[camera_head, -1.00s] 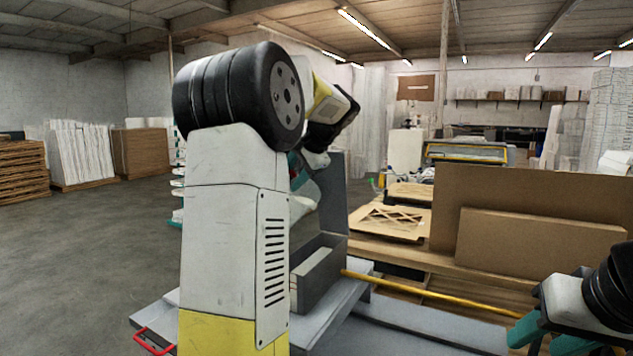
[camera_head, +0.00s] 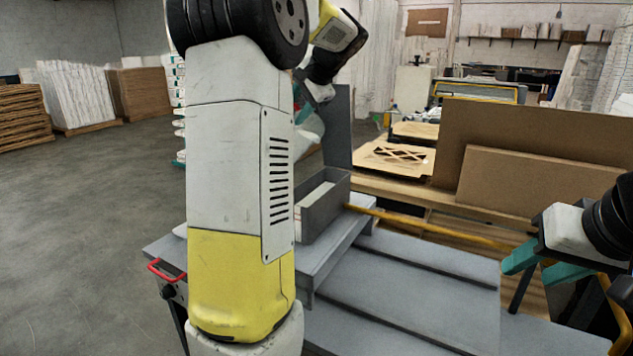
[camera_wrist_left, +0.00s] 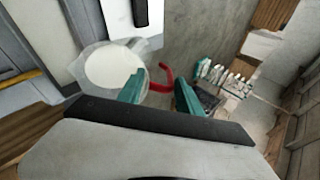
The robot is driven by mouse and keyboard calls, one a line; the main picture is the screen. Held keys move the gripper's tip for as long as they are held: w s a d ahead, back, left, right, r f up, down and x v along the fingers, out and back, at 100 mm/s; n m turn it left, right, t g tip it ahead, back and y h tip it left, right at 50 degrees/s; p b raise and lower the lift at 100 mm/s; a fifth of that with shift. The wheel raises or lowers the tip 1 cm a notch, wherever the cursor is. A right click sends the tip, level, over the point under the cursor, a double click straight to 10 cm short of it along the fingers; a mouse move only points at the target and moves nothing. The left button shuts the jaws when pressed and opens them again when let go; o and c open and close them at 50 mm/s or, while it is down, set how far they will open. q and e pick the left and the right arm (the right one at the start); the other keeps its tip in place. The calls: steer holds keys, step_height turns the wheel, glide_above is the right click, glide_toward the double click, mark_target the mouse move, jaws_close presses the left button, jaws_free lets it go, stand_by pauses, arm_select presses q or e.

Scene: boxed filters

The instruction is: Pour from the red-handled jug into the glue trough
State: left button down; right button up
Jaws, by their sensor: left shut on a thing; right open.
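A translucent jug (camera_wrist_left: 112,68) with pale liquid inside shows in the left wrist view. Its red handle (camera_wrist_left: 165,78) lies between the teal fingertips of my left gripper (camera_wrist_left: 160,92), which is shut on it. In the head view my left arm hides most of that gripper; a pale, translucent part of the jug (camera_head: 309,132) shows behind the arm, above the grey glue trough (camera_head: 333,208). The trough has white contents and is partly hidden by the arm. My right gripper (camera_head: 541,264) is open and empty at the right edge, apart from the trough.
The trough stands on a grey bench (camera_head: 340,243), with a lower grey surface (camera_head: 430,270) to its right. A yellow bar (camera_head: 430,226) runs behind. Cardboard panels (camera_head: 545,200) stand behind the right gripper. A red bench handle (camera_head: 165,270) sticks out at the left.

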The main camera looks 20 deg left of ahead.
arm_select(q)
steer(key=shift+s+d+f+t+y, duration=0.3)
steer(key=shift+d+f+t+y, duration=0.2)
steer(key=shift+y, duration=0.25)
steer(key=shift+s+d+f+t+y, duration=0.35)
steer(key=shift+d+f+y, duration=0.2)
steer(key=shift+y, duration=0.2)
stand_by(6.5)
